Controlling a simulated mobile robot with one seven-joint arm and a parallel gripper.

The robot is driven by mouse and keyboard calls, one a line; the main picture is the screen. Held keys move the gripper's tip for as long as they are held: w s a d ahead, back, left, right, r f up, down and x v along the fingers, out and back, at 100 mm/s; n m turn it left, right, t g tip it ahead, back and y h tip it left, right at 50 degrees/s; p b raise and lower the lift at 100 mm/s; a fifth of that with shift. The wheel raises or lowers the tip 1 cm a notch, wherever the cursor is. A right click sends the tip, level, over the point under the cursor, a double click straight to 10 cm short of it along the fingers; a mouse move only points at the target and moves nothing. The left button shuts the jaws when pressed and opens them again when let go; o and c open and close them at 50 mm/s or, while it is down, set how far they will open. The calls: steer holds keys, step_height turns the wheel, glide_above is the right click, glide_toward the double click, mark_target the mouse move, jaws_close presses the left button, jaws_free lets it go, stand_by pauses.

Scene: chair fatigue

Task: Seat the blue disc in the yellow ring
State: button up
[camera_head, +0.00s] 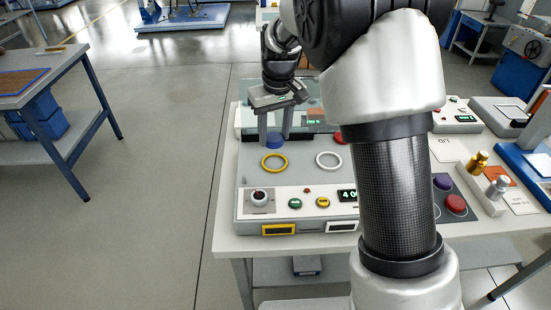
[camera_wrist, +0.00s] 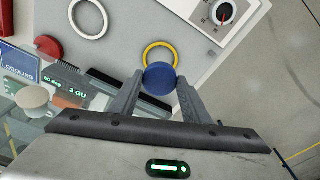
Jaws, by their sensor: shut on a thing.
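The blue disc (camera_wrist: 159,78) is between the fingertips of my gripper (camera_wrist: 158,82), which is shut on it. In the head view the blue disc (camera_head: 275,141) shows at the tips of my gripper (camera_head: 274,138), just beyond the yellow ring. The yellow ring (camera_head: 274,171) lies on the top of the grey device, in front of the disc and apart from it in this view. In the wrist view the disc covers the near part of the yellow ring (camera_wrist: 148,49). I cannot tell the disc's exact height above the surface.
A white ring (camera_head: 328,168) lies to the right of the yellow one. The device's front panel (camera_head: 300,200) has a knob, buttons and a display. A clear screen (camera_head: 305,120) stands behind. A purple and a red disc (camera_head: 455,204) lie right of my arm, which hides the middle.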

glide_above(274, 164)
steer(key=shift+d+f, duration=0.15)
steer(key=shift+f, duration=3.05)
steer(key=shift+f+b, duration=0.6)
steer(key=shift+b, duration=0.05)
steer(key=o, duration=1.2)
steer(key=shift+c, duration=0.2)
steer(key=shift+s, duration=0.15)
steer(key=shift+f, duration=0.1)
